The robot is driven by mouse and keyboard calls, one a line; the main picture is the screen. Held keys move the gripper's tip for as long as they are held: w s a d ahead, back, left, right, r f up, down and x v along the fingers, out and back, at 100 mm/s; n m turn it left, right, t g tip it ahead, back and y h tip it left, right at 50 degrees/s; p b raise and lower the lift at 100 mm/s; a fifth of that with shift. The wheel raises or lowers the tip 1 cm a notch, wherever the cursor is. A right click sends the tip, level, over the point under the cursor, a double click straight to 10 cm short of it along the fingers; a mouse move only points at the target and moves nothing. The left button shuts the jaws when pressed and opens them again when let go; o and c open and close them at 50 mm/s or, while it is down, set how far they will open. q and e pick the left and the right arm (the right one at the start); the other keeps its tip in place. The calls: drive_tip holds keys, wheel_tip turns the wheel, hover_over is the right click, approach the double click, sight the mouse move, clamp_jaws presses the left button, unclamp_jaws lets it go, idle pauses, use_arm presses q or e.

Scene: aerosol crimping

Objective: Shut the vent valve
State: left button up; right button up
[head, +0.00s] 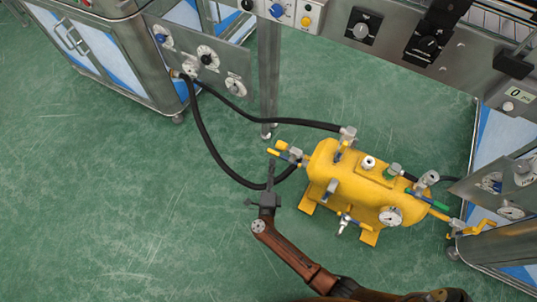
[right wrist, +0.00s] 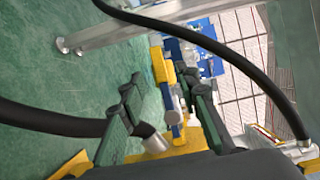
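A yellow pressure tank (head: 345,180) stands on the floor with several small valves and gauges on it. At its left end is a valve with a yellow lever (head: 281,146) and a blue part; the frames carry no label to tell whether it is the vent valve. My right gripper (head: 270,165) is just below and left of this valve, its fingers pointing up toward it. In the right wrist view the fingers (right wrist: 160,88) are apart, with the yellow lever (right wrist: 158,66) and blue part showing between or beyond them. Contact cannot be told. My left gripper is not in view.
A black hose (head: 215,150) loops from the left panel (head: 200,58) behind my right gripper to the tank; another runs to the tank's top. A metal post (head: 268,75) stands behind. A yellow crank (head: 478,229) is at the right. The green floor at left is clear.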

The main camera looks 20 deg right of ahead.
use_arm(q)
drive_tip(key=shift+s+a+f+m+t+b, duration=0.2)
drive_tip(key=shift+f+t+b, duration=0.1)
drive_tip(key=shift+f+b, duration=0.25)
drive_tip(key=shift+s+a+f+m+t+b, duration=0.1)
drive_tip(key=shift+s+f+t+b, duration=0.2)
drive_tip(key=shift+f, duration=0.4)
use_arm(e)
drive_tip(key=shift+x, duration=2.75)
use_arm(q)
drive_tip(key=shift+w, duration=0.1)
use_arm(e)
drive_tip(key=shift+c, duration=0.2)
clamp_jaws()
drive_tip(key=shift+s+f, duration=0.1)
